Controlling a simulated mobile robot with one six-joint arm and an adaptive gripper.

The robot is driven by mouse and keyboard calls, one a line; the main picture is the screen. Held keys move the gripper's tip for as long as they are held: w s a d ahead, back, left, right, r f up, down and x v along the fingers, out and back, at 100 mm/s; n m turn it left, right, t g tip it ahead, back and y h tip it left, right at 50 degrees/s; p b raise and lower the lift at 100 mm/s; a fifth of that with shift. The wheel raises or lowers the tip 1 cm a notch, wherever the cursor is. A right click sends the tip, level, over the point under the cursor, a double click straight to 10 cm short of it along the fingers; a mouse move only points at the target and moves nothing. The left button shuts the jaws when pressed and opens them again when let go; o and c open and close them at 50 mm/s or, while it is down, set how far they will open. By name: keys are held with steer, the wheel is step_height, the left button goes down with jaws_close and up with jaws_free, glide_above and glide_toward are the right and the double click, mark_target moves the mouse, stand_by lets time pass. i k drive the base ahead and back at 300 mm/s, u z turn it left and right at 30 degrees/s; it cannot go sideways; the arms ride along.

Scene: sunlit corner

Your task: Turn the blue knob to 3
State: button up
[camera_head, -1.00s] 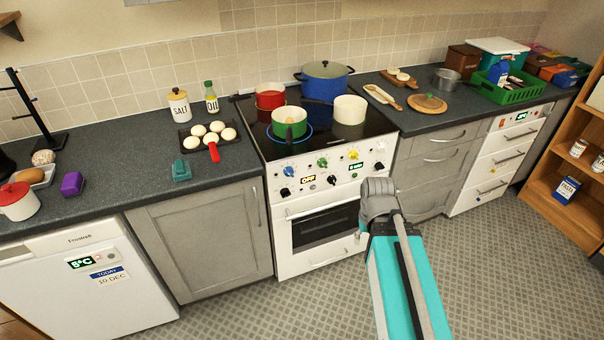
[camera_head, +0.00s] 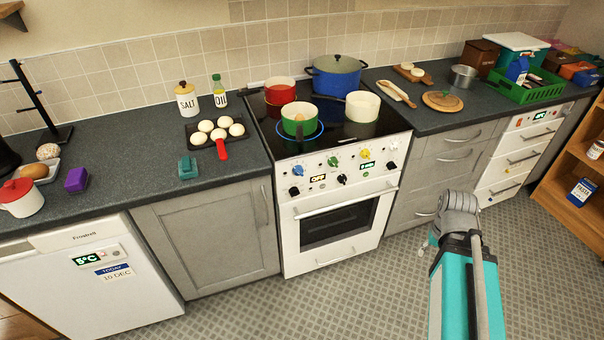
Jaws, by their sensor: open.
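The blue knob (camera_head: 298,170) is at the left end of the upper row of knobs on the white stove's front panel (camera_head: 325,186). Its pointer and any numbers around it are too small to read. A green knob (camera_head: 333,161) and a yellow knob (camera_head: 365,154) sit to its right. A black knob (camera_head: 294,191) is below it. My arm rises at the lower right, well apart from the stove. My gripper cannot be made out; a small pale part shows beside the arm's grey joint, but I cannot tell what it is.
A green pot (camera_head: 299,121) stands on the hob inside a glowing blue ring. Red, blue and cream pots stand around it. The oven door handle (camera_head: 345,201) juts out below the knobs. The floor (camera_head: 300,303) before the stove is clear.

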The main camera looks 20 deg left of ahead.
mark_target(297, 170)
steer(key=k, duration=1.4)
steer(key=u, duration=0.7)
steer(key=i, duration=1)
